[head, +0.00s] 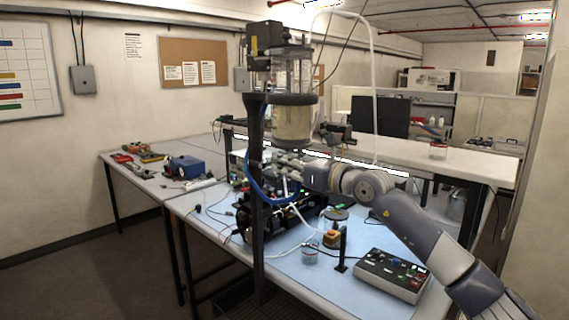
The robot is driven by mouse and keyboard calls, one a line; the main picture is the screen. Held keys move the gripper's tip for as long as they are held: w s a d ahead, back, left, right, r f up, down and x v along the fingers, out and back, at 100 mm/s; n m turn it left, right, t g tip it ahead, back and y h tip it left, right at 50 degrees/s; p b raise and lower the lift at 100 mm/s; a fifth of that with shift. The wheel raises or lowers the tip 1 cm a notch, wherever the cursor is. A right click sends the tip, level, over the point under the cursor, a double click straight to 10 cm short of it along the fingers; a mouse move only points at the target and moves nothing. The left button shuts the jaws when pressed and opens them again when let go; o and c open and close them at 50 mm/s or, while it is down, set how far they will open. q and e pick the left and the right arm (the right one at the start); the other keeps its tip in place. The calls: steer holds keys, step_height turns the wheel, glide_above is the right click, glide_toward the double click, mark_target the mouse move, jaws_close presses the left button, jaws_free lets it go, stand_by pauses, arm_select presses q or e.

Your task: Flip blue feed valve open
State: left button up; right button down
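A tall apparatus with a clear cylinder (292,122) stands on a dark post (257,200) at the table's near edge. A blue tube (252,183) curves down beside the post. I cannot make out the blue feed valve's handle; it may be hidden near the post and my gripper. My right gripper (284,161) reaches in from the right, just below the cylinder, with its fingers pointing left toward the post and blue tube. The fingers are small and cluttered against dark equipment, so I cannot tell their opening or any contact. My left gripper is out of view.
A control box (391,274) with coloured buttons sits at the front right of the blue-topped table. Dark machinery (285,213) fills the space behind the post. A blue box (188,167) and tools lie on the left table.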

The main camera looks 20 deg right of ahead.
steer(key=shift+w+a+r+g+h+p, duration=0.1)
steer(key=shift+w+g+h+p, duration=0.2)
steer(key=shift+g+p, duration=0.7)
steer(key=c, duration=1.7)
jaws_free()
